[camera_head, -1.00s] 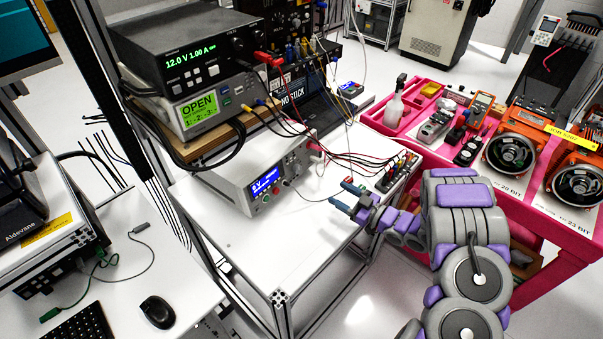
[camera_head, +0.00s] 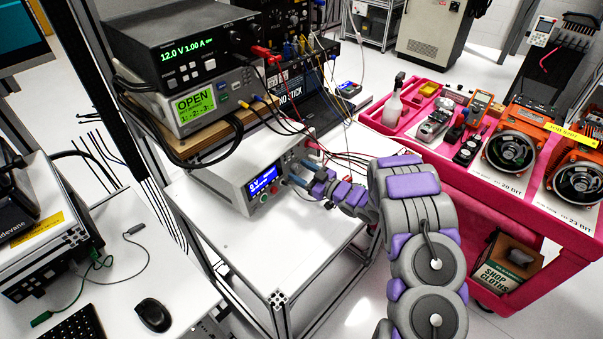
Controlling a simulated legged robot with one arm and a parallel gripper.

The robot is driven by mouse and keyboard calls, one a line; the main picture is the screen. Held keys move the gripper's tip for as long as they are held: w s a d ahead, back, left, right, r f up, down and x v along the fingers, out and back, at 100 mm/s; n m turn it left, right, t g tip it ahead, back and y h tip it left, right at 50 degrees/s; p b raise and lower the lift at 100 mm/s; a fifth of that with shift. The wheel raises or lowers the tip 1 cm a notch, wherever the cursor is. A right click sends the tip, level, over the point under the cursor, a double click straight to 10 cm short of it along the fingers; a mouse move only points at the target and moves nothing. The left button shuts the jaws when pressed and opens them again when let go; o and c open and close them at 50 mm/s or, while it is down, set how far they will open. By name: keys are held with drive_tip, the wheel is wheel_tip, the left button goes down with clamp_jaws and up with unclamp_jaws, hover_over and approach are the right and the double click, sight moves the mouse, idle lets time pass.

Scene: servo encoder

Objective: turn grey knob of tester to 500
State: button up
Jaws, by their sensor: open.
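The tester (camera_head: 222,168) is a white box on the white bench, with a lit blue display (camera_head: 263,180) and small coloured buttons or jacks on its front panel. Its grey knob is not clearly visible; the right part of the panel lies partly behind my gripper. My gripper (camera_head: 294,173) has blue-grey fingers. It is open, at the right part of the tester's front panel, with the fingers pointing left at it. I cannot tell whether a finger touches the panel or the knob. The number on the display is too small to read surely.
Red and black leads (camera_head: 350,158) run close behind my gripper from the tester's right side. A power supply (camera_head: 190,50) and a meter with a green screen (camera_head: 196,105) stand above the tester. The bench top (camera_head: 275,240) in front is clear. A pink cart (camera_head: 470,190) stands right.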

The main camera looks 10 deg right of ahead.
drive_tip(key=shift+c, duration=0.4)
drive_tip(key=c, duration=1)
drive_tip(key=shift+o, duration=0.2)
